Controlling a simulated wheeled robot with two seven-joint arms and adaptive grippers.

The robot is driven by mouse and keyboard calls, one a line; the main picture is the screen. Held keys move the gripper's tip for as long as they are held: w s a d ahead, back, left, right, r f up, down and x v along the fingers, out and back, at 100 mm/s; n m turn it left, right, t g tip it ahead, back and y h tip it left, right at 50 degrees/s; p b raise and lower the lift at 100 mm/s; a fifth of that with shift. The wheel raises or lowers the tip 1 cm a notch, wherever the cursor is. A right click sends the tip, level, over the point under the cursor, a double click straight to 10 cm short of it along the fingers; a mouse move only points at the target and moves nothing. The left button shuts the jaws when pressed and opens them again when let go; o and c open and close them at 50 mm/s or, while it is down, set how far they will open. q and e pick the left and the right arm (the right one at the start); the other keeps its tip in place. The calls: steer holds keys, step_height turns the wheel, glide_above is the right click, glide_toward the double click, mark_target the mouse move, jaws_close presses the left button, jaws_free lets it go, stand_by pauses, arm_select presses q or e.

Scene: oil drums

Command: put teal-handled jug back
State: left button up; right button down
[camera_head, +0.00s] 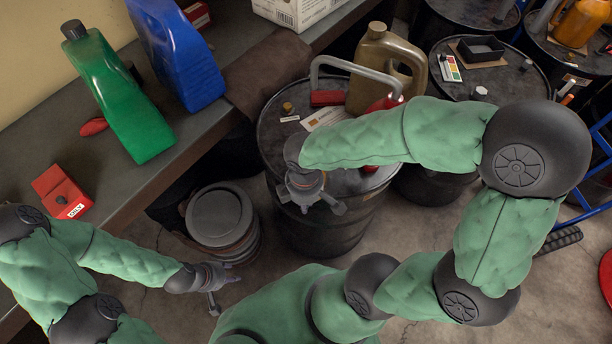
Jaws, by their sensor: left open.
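No jug with a clearly teal handle shows in the head view. A gold-brown jug (385,58) stands upright at the back of the near black drum (273,137), partly behind my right arm. A green jug (124,103) and a blue jug (178,52) are on the bench at the left. My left gripper (226,289) is open and empty, low over the floor in front of a small lidded drum. My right gripper (311,207) is spread open and empty above the front rim of the near black drum. Red things behind my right forearm are mostly hidden.
A grey arched frame (352,62) with a red block (327,98) lies on the near drum. The small lidded drum (219,216) stands left of it. The bench (128,186) edge runs along the left. More drums, an orange jug (580,22) and a blue rail (585,216) are right.

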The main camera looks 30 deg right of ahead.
steer(key=w+d+f, duration=0.1)
steer(key=w, duration=0.1)
steer(key=w+d+f, duration=0.2)
steer(key=w, duration=0.1)
steer(key=w+d+f, duration=0.1)
steer(key=w, duration=0.2)
steer(key=shift+w+d+f+b, duration=0.15)
steer(key=shift+f+b, duration=0.05)
steer(key=shift+b, duration=0.2)
steer(key=shift+w+d+f+b, duration=0.1)
steer(key=shift+w+d+f, duration=0.2)
steer(key=shift+w+f, duration=0.45)
steer(key=shift+w+d+f+b, duration=0.15)
steer(key=shift+w+d+f, duration=0.3)
steer(key=shift+f, duration=0.55)
steer(key=shift+w+d+f+b, duration=0.1)
steer(key=shift+w+d+f, duration=0.1)
steer(key=shift+w+f, duration=0.6)
step_height(320, 180, down, 3)
steer(key=shift+w+f+b, duration=0.1)
steer(key=shift+f+b, duration=0.1)
steer(key=shift+b, duration=0.1)
steer(key=c, duration=1.7)
jaws_free()
steer(key=shift+f, duration=0.15)
steer(key=o, duration=0.5)
steer(key=shift+c, duration=0.2)
